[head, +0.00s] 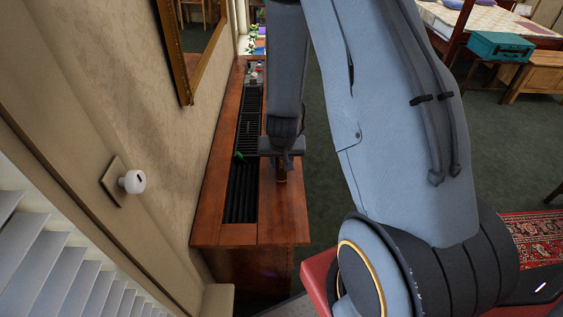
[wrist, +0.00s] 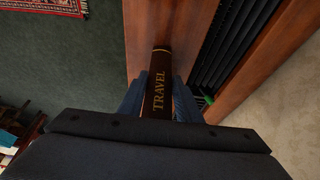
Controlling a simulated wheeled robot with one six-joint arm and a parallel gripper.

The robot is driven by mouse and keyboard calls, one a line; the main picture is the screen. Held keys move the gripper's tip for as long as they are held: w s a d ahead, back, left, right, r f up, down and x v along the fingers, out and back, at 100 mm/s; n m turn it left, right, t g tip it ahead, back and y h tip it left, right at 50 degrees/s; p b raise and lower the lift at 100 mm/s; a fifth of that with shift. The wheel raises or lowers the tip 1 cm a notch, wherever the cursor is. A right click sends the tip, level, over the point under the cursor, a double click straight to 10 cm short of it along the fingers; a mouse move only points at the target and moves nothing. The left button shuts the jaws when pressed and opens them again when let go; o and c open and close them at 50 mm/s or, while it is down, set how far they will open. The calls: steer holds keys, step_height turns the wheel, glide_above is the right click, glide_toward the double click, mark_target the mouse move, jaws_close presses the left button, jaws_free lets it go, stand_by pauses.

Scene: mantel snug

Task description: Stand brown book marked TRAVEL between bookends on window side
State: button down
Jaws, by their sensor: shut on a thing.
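The brown book marked TRAVEL (wrist: 157,85) is between my gripper's fingers, its spine and gold lettering facing the wrist camera. My gripper (head: 281,154) is shut on it above the near part of the wooden cabinet top (head: 285,218). Only a small brown part of the book (head: 281,174) shows in the head view. I cannot tell whether its lower end touches the wood. I cannot make out the bookends in either view; my arm covers part of the cabinet top.
A dark slatted grille (head: 241,190) runs along the wall side of the top, with a small green thing (head: 238,156) on it. Small items (head: 257,72) stand at the far end. A white knob (head: 132,182) sticks out from the wall. White shutters (head: 50,265) are at lower left.

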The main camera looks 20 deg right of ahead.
steer(key=c, duration=1.6)
jaws_free()
steer(key=shift+f, duration=0.1)
steer(key=shift+c, duration=0.2)
steer(key=o, duration=0.4)
steer(key=shift+c, duration=0.2)
